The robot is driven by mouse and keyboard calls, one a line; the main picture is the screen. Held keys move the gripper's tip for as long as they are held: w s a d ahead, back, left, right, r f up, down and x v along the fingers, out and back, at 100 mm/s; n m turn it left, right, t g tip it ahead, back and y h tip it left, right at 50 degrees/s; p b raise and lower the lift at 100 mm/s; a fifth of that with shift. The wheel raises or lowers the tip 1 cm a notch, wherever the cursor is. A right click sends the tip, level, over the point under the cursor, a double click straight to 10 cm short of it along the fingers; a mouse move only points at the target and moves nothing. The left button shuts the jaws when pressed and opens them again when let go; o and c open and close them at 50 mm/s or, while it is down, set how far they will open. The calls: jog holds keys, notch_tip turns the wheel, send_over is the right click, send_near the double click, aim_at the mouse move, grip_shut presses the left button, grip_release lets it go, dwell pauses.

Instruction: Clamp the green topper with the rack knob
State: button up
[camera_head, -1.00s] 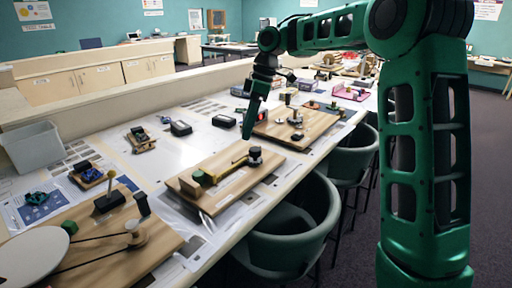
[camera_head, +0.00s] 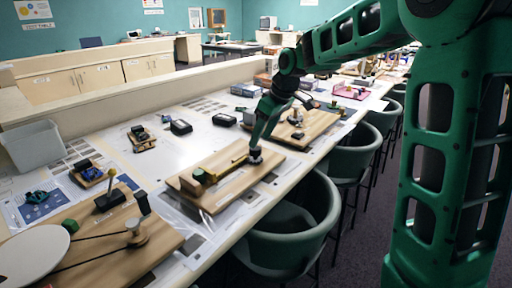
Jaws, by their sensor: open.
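A wooden board (camera_head: 222,192) lies on the white table in the middle of the view. On it a yellow rack bar (camera_head: 226,167) runs from a wooden block (camera_head: 190,185) at the left to a dark round knob (camera_head: 255,158) at the right. A small dark green piece (camera_head: 198,174), probably the green topper, sits beside the block at the bar's left end. My gripper (camera_head: 256,149) points down at the knob, its tips at or just above it. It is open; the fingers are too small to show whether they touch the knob.
A further board (camera_head: 305,130) lies behind my gripper. A grey bin (camera_head: 33,146) stands at far left. Green chairs (camera_head: 285,230) line the table edge.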

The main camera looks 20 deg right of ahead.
aim_at(257, 148)
jog(key=shift+x, duration=2.5)
